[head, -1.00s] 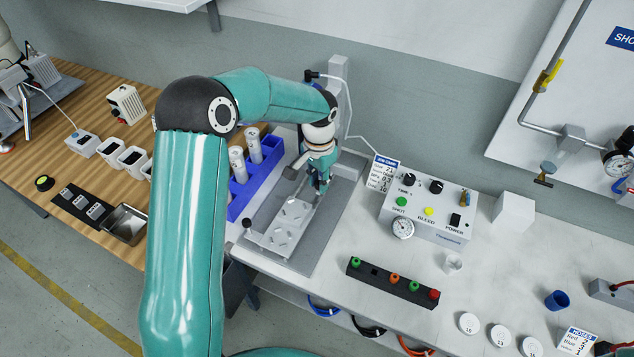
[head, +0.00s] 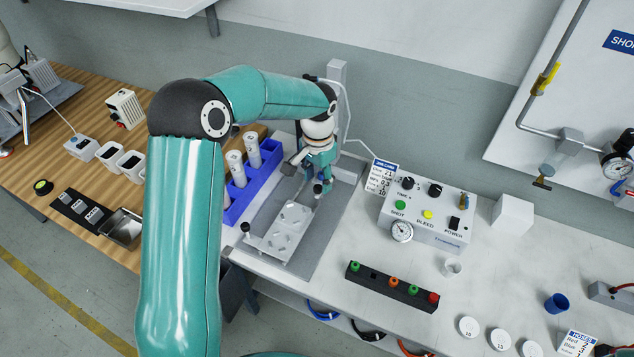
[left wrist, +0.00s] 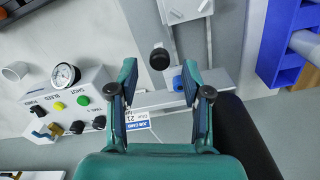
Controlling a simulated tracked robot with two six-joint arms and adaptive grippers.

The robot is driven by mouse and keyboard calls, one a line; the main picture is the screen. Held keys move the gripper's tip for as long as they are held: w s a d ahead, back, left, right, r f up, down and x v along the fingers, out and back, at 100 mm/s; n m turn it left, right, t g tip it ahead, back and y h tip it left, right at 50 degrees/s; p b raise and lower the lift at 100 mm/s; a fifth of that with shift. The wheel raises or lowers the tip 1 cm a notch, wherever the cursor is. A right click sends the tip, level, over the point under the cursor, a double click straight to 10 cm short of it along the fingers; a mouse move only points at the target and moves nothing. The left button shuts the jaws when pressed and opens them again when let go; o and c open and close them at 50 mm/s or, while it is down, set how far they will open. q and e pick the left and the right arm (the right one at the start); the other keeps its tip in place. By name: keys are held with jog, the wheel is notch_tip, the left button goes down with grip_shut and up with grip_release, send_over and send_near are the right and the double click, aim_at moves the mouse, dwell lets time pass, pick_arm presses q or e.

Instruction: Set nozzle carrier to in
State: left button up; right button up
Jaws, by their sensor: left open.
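The dispensing stand has a grey upright post (head: 337,85) and a flat base with a pale fixture plate (head: 285,228) on it. My left gripper (head: 320,186) hangs in front of the post, above the back of the base, with its fingers down. In the left wrist view my gripper (left wrist: 160,76) is open and empty. A black round knob (left wrist: 160,58) and a blue part (left wrist: 178,83) show between the fingertips; contact cannot be told. I cannot tell which part is the nozzle carrier; my gripper and arm hide much of the stand's head. My right gripper is not in view.
A blue rack (head: 240,188) with white cartridges stands close left of the stand. A control box (head: 430,215) with knobs and an info card (head: 381,177) stand to the right. A black strip (head: 390,286) with coloured parts lies in front. Clear bench lies between.

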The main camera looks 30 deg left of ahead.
aim_at(318, 186)
pick_arm(q)
notch_tip(318, 186, up, 10)
jog(key=shift+f, duration=0.15)
jog(key=shift+d+f, duration=0.2)
jog(key=c, duration=0.4)
jog(key=d+f+m, duration=0.1)
jog(key=d+f+m+y+b, duration=0.1)
jog(key=d+m, duration=0.1)
jog(key=shift+s+g, duration=0.4)
grip_shut()
jog(key=s+d+f+m+t+y+b, duration=0.25)
jog(key=d+m+y, duration=0.55)
jog(key=d+m, duration=0.5)
jog(key=w+a+f+m+p, duration=0.2)
jog(key=a+f, duration=0.5)
jog(key=a, duration=0.5)
jog(key=shift+w+a+f, duration=0.25)
jog(key=shift+w+f, duration=0.1)
jog(key=shift+w, duration=0.05)
